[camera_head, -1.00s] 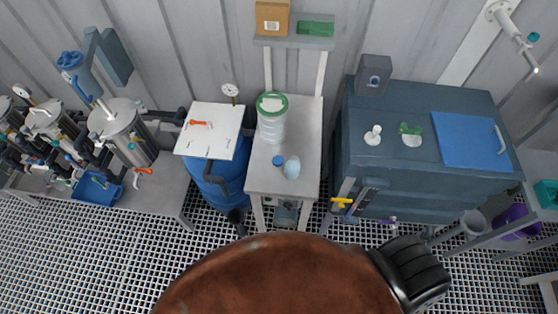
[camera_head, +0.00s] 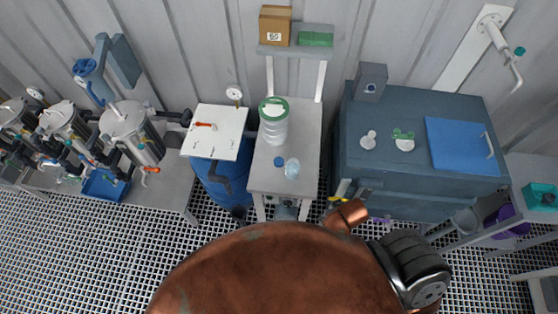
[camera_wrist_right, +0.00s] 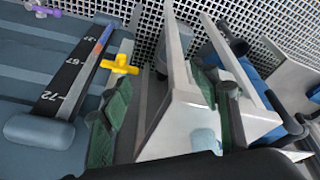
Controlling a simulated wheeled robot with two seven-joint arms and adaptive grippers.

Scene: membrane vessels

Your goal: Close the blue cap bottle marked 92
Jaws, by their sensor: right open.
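A small pale, translucent bottle (camera_head: 292,169) stands on the narrow light table (camera_head: 262,178). A small blue cap (camera_head: 280,161) lies on the table just left of it, apart from the bottle. No number can be read on either. In the right wrist view, a pale blue shape that looks like the bottle (camera_wrist_right: 205,140) shows low between the fingers, partly hidden. My right gripper (camera_wrist_right: 162,100) is open and empty, its green finger pads spread over the table's edge. My left gripper is not in view.
A large jar with a green lid (camera_head: 273,125) stands behind the bottle. A blue barrel with a white board (camera_head: 214,130) is on the left. A dark blue chest (camera_head: 400,178) is on the right. A yellow valve handle (camera_wrist_right: 120,65) is close to my right gripper.

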